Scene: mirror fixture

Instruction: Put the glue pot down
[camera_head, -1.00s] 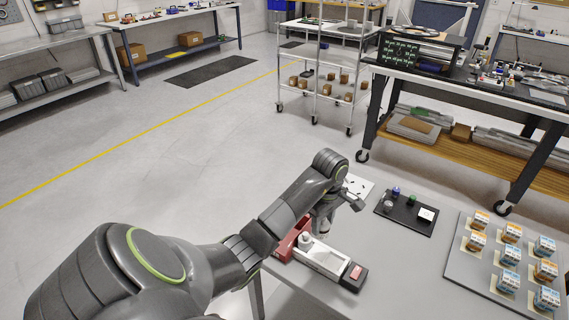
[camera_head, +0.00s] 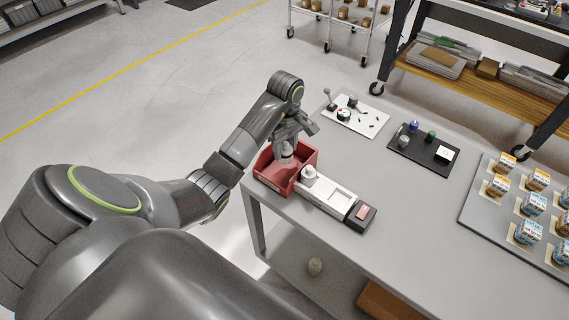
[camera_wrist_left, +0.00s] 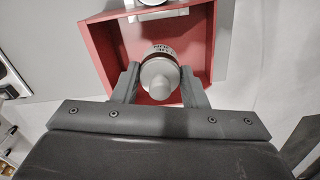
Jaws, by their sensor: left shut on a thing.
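The glue pot (camera_wrist_left: 160,75), a grey-white pot with a rounded tip and a dark red band with lettering, is between the fingers of my left gripper (camera_wrist_left: 160,92). The gripper is shut on it. In the head view the pot (camera_head: 287,153) shows below my left gripper (camera_head: 287,143), over the red bin (camera_head: 271,180). In the wrist view the red bin (camera_wrist_left: 101,45) surrounds the pot on several sides. I cannot tell whether the pot touches the bin floor. My right gripper is not in view.
A white fixture (camera_head: 330,196) with a similar white pot (camera_head: 309,173) and a dark end block (camera_head: 360,216) adjoins the bin. A white tray (camera_head: 372,122), a black tray (camera_head: 420,157) and a board of small boxes (camera_head: 480,205) lie on the grey table (camera_head: 400,225).

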